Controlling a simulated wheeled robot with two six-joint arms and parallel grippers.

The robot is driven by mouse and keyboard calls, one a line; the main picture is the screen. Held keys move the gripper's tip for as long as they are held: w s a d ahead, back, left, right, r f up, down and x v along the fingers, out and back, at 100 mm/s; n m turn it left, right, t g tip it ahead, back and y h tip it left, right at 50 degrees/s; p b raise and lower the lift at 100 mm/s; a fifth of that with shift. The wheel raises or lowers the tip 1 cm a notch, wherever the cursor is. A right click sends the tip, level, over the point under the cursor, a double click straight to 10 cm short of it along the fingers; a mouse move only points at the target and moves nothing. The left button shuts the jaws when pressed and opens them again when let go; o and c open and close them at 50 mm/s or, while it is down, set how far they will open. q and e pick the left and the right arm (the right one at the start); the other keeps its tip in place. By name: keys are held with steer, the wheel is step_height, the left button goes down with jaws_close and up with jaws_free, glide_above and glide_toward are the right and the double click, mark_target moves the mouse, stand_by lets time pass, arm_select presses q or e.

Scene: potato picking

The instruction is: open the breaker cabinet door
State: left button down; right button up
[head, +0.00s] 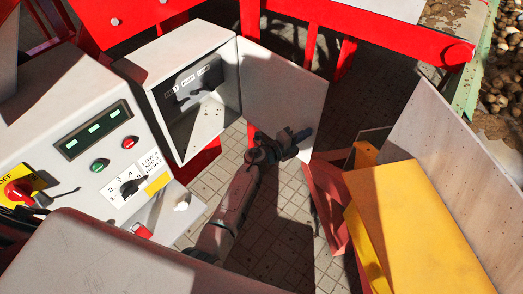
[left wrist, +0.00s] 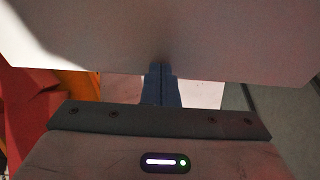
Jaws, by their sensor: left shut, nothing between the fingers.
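The breaker cabinet (head: 165,60) is a pale grey box standing left of centre in the head view. Its door (head: 283,88) is swung wide open to the right, and the dark interior with labelled breakers (head: 193,82) shows. My left gripper (head: 303,135) is shut and empty at the lower right part of the door. In the left wrist view the door (left wrist: 165,40) fills the top, and the blue fingertips (left wrist: 161,70) overlap its lower edge. I cannot tell whether they touch it. My right gripper is not in view.
A control panel (head: 75,125) with buttons and a red switch stands left of the cabinet. A yellow box (head: 415,225) and a pale board (head: 455,145) are at the right. Red beams (head: 380,30) cross behind. Tiled floor (head: 275,205) lies open below the door.

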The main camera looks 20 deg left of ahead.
mark_target(314, 127)
arm_select(q)
steer(key=x, duration=0.2)
steer(key=b+x, duration=0.1)
steer(key=x, duration=0.1)
steer(key=shift+w, duration=0.5)
steer(key=shift+w+d, duration=0.1)
steer(key=shift+w, duration=0.25)
steer(key=shift+s, duration=0.1)
